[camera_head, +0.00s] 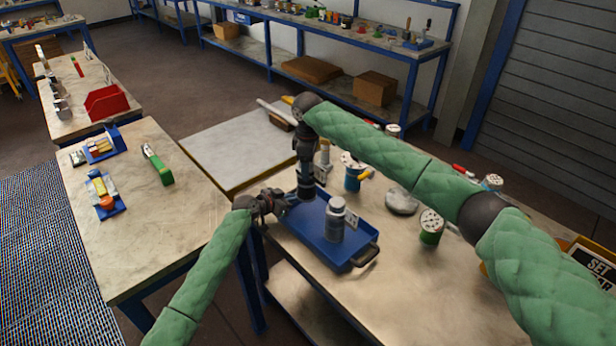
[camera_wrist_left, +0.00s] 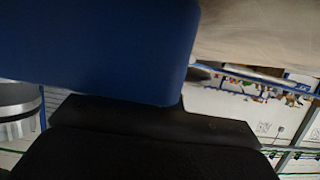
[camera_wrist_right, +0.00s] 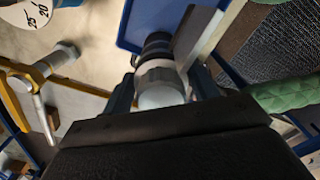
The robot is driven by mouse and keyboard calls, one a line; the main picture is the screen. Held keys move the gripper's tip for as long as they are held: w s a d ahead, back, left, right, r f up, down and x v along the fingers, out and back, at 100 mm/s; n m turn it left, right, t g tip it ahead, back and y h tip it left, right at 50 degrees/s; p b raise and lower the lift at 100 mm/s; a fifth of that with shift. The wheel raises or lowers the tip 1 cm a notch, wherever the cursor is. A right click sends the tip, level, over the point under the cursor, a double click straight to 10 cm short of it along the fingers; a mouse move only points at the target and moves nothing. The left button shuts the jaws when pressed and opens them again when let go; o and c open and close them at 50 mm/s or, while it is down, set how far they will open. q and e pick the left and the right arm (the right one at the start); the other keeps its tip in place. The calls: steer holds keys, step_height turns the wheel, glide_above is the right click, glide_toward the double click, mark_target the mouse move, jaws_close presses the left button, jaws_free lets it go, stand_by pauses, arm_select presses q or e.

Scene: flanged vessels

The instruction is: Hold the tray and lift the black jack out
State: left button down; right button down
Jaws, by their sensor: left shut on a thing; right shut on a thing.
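The blue tray (camera_head: 304,228) lies on the right-hand workbench; its wall also fills the upper left of the left wrist view (camera_wrist_left: 100,50). My left gripper (camera_head: 280,206) is shut on the tray's left edge. My right gripper (camera_head: 306,193) points down over the tray's far left part and is shut on the black jack. The right wrist view shows the jack (camera_wrist_right: 157,72) between the fingers, with a black ribbed part and a paler grey end. In the head view the gripper largely hides it; I cannot tell whether it touches the tray floor.
A grey flanged vessel (camera_head: 336,222) stands upright in the tray, close to the right gripper. A gauge vessel (camera_head: 431,228), a round grey piece (camera_head: 401,201) and a blue vessel (camera_head: 352,176) stand right of the tray. The bench front (camera_head: 420,300) is clear.

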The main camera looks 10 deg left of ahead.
steer(key=shift+r, duration=1.05)
arm_select(q)
steer(key=c, duration=1.5)
jaws_free()
steer(key=shift+s+a, duration=0.1)
